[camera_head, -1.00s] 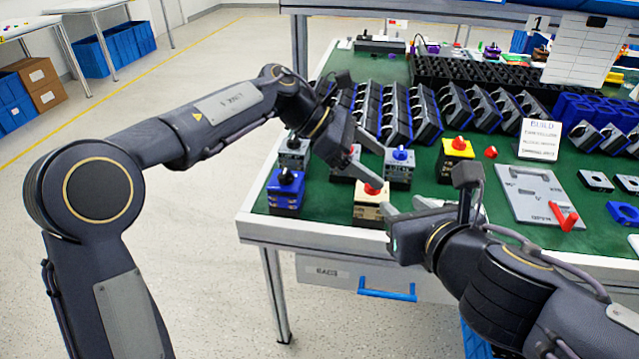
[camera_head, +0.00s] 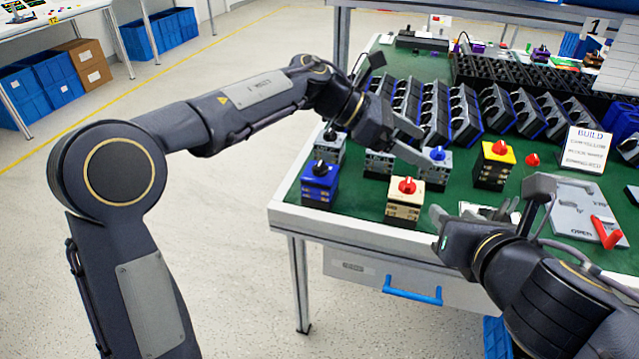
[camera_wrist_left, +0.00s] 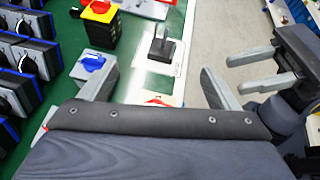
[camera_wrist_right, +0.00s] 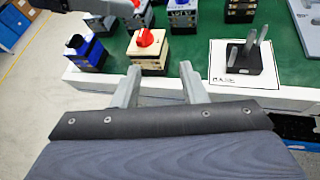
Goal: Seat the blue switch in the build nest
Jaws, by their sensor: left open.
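A blue-bodied switch with a black knob (camera_head: 320,190) stands upright at the table's front left corner; it also shows in the right wrist view (camera_wrist_right: 86,52). A grey switch with a blue knob (camera_head: 436,173) stands farther right. A cream switch with a red knob (camera_head: 405,210) stands at the front edge. My left gripper (camera_head: 428,152) is open and empty above the cream and blue-knobbed switches. My right gripper (camera_wrist_right: 160,84) is open and empty just in front of the cream switch. A black pronged fixture (camera_wrist_right: 235,65) on a white card, possibly the nest, is empty.
A grey plate (camera_head: 568,218) with a red lever lies at the right, near the BUILD sign (camera_head: 586,150). A yellow-topped switch (camera_head: 492,172) stands left of it. Racks of dark switches (camera_head: 467,110) fill the back. A blue-handled drawer (camera_head: 412,292) is below the table edge.

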